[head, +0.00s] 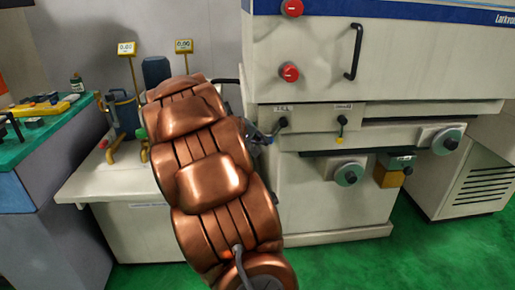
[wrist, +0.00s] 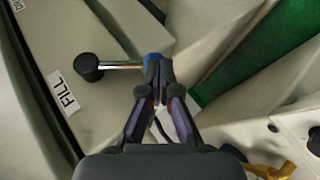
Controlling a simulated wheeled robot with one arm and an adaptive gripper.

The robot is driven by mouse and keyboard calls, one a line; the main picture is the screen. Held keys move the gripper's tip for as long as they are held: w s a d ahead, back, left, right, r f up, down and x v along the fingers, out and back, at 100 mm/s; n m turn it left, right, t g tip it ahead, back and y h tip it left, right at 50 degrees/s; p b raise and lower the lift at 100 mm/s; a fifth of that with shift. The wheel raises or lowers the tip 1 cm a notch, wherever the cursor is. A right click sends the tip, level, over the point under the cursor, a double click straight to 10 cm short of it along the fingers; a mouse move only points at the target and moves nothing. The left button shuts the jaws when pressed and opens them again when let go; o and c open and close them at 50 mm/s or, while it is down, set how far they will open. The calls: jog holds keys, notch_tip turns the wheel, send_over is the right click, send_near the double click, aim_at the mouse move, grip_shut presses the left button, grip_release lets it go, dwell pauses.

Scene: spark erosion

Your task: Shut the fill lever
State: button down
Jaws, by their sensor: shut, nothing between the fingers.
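The fill lever (head: 277,130) is on the front panel of the white machine, under a label. In the wrist view the lever (wrist: 121,66) has a black round pivot, a bright metal rod and a blue tip (wrist: 151,60), beside the FILL label (wrist: 63,91). In the head view the lever slants down and left from its pivot. My gripper (wrist: 156,78) is shut and empty, its fingertips at the blue tip and partly covering it. I cannot tell whether they touch it. In the head view my gripper (head: 257,134) is partly hidden behind my copper arm.
A second lever with a yellow tip (head: 341,130) hangs to the right on the same panel. Round handwheels (head: 350,174) and a black door handle (head: 355,52) stick out of the machine. A white bench (head: 105,182) stands left. Green floor shows at the front right.

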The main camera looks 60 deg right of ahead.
jog(key=shift+s+d+f+n+g+h+b, duration=0.5)
jog(key=shift+h+b, duration=0.25)
jog(key=shift+b, duration=0.6)
jog(key=shift+s+d+f+n+g+h+b, duration=0.3)
jog(key=shift+s+f+g+h+b, duration=0.4)
jog(key=shift+b, duration=0.65)
jog(key=shift+s+d+f+n+g+h+b, duration=0.2)
jog(key=shift+d+f+n+g+h+b, duration=0.25)
jog(key=shift+h+b, duration=0.65)
jog(key=shift+a+r+y, duration=0.1)
jog(key=shift+y, duration=0.15)
jog(key=v, duration=1.4)
